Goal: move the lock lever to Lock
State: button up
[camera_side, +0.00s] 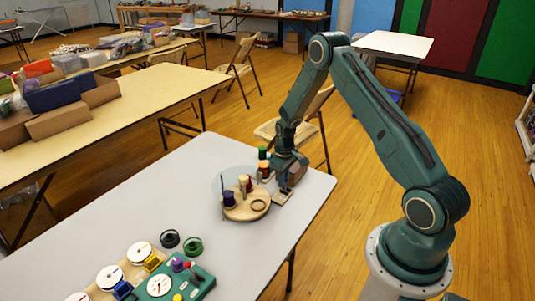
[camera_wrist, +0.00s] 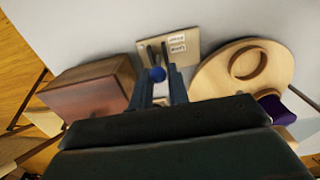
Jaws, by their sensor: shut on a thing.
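The lock plate (camera_wrist: 186,30) is a small pale wooden board beside the round wooden turntable; it also shows in the side view (camera_side: 281,200). It carries two small white labels, too small to read surely, and a dark slotted fitting. The lock lever's blue ball knob (camera_wrist: 157,74) sits between the fingertips of my gripper (camera_wrist: 159,82), which is shut on it. The lever's shaft is mostly hidden, and which label it points to cannot be told. In the side view my gripper (camera_side: 286,182) reaches down over the plate.
The turntable (camera_wrist: 225,78) carries a wooden ring (camera_wrist: 248,63), a purple spool (camera_wrist: 275,106) and other spools. A brown wooden box (camera_wrist: 95,85) stands close left of my gripper. In the side view, dials and a green panel (camera_side: 190,285) lie at the table's near end.

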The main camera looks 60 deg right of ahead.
jog(key=shift+w, duration=0.85)
grip_shut()
jog(key=shift+f, duration=0.1)
jog(key=shift+o, duration=1.4)
grip_release()
notch_tip(320, 180, up, 8)
jog(key=shift+f, duration=0.2)
